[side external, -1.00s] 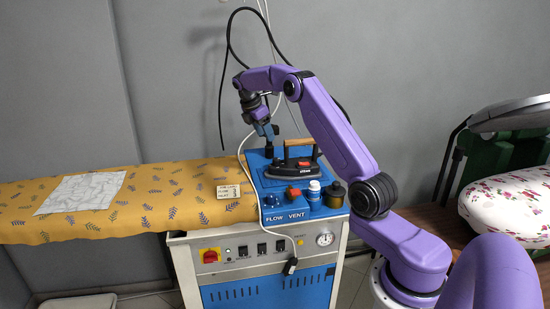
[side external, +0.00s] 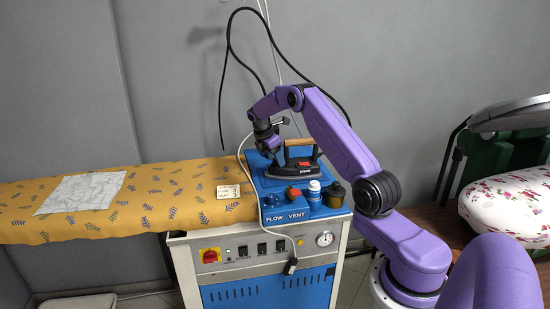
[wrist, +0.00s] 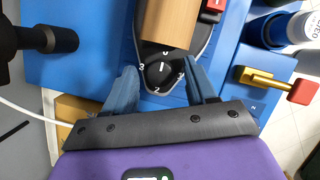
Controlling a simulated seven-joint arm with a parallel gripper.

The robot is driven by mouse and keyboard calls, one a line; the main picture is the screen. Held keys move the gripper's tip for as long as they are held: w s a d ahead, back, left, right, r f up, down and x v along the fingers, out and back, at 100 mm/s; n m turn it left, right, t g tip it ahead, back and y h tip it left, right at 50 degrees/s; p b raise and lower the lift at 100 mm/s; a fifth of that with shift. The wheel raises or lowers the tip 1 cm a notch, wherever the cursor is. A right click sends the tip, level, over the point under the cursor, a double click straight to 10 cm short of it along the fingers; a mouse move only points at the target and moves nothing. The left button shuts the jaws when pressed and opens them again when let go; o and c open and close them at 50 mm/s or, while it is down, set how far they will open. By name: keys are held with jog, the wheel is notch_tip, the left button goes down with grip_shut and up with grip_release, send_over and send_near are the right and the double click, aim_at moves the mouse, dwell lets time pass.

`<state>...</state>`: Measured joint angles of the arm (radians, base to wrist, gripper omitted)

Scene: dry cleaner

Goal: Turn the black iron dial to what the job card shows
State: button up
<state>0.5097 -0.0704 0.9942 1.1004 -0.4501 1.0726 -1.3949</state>
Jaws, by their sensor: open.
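The black iron (side external: 298,168) with a wooden handle (side external: 299,143) rests on the blue top of the press unit. In the wrist view, the black dial (wrist: 160,77) sits on the iron just below the wooden handle (wrist: 172,22). It has white numbers around it, and its white mark points up, roughly toward the 0. My gripper (side external: 275,154) is low at the iron's back left end. In the wrist view, my gripper (wrist: 161,84) is open, its blue fingers on either side of the dial; contact cannot be told. The job card (side external: 228,191) lies on the yellow cloth, its writing too small to read.
A brass valve with a red handle (wrist: 303,91) is right of the fingers. A black post (wrist: 45,39) rises at left. The patterned board (side external: 150,205) is mostly clear.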

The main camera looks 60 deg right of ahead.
jog(key=c, duration=1)
jog(key=shift+c, duration=0.2)
jog(key=shift+m, duration=0.4)
jog(key=m+g, duration=0.1)
jog(key=m, duration=0.2)
jog(key=shift+w+y, duration=0.15)
jog(key=shift+y, duration=0.25)
jog(key=shift+d+m+g+y, duration=0.1)
jog(key=shift+m+g+y, duration=0.45)
jog(key=shift+m, duration=1.35)
jog(key=o, duration=1)
